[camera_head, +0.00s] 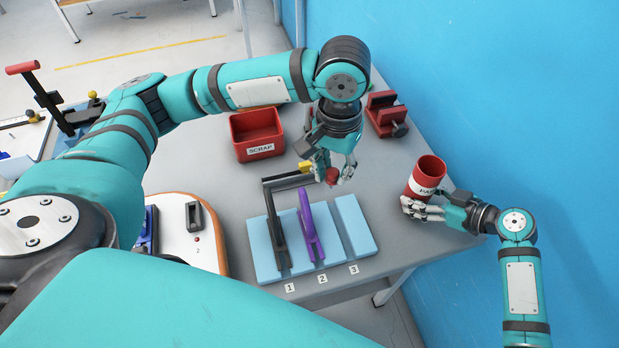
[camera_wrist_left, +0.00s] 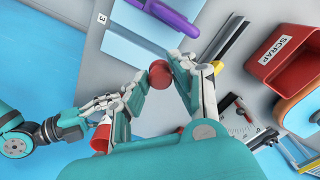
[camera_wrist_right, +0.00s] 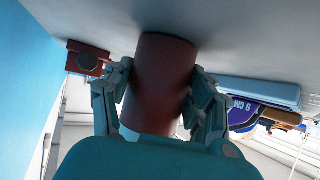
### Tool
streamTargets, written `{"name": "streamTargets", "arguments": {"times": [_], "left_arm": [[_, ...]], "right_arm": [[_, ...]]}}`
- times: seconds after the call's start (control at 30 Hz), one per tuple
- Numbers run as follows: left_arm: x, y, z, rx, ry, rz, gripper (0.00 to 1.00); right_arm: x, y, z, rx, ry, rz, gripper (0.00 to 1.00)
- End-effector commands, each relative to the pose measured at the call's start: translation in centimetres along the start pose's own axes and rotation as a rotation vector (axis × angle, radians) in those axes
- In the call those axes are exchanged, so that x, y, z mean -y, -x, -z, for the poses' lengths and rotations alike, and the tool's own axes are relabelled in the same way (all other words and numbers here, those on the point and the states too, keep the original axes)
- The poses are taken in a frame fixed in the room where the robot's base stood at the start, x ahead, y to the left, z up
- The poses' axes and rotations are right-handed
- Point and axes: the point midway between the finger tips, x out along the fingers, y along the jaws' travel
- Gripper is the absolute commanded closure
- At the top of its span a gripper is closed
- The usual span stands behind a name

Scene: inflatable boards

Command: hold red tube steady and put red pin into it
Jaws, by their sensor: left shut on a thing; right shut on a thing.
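The red tube (camera_head: 428,171), with a white label band, is at the right end of the table with its open top up. My right gripper (camera_head: 424,207) is shut around its lower side. In the right wrist view the tube (camera_wrist_right: 163,80) fills the gap between the fingers. I cannot tell whether its base touches the table. My left gripper (camera_head: 332,172) is shut on the red pin (camera_head: 331,176), left of the tube and apart from it. In the left wrist view only the pin's round red end (camera_wrist_left: 160,73) shows between the fingertips; the rest is hidden.
A light-blue rack (camera_head: 355,226) numbered 1 to 3 holds a black piece (camera_head: 275,228) and a purple piece (camera_head: 308,228). A red SCRAP bin (camera_head: 257,135) stands behind it. A red clamp-like block (camera_head: 385,114) is at the back right. Bare tabletop lies between rack and tube.

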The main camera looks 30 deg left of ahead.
Motion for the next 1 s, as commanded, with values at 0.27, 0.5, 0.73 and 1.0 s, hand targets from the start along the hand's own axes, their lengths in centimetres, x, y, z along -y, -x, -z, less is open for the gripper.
{"name": "streamTargets", "arguments": {"times": [0.27,0.5,0.73,1.0], "left_arm": [[-9.1,3.9,9.0,-0.005,-0.006,-0.001,0.93],[-14.6,7.0,12.6,-0.004,-0.008,-0.001,0.93],[-16.2,7.8,13.4,0.0,-0.008,0.0,0.93],[-16.1,5.8,13.4,0.001,-0.007,0.0,0.93]], "right_arm": [[0.0,0.0,0.0,0.0,0.0,0.0,0.61],[0.0,0.0,-0.1,0.001,-0.001,0.0,0.61],[0.0,0.0,0.0,0.001,0.0,0.0,0.61],[0.0,0.0,0.0,0.0,0.0,0.0,0.61]]}}
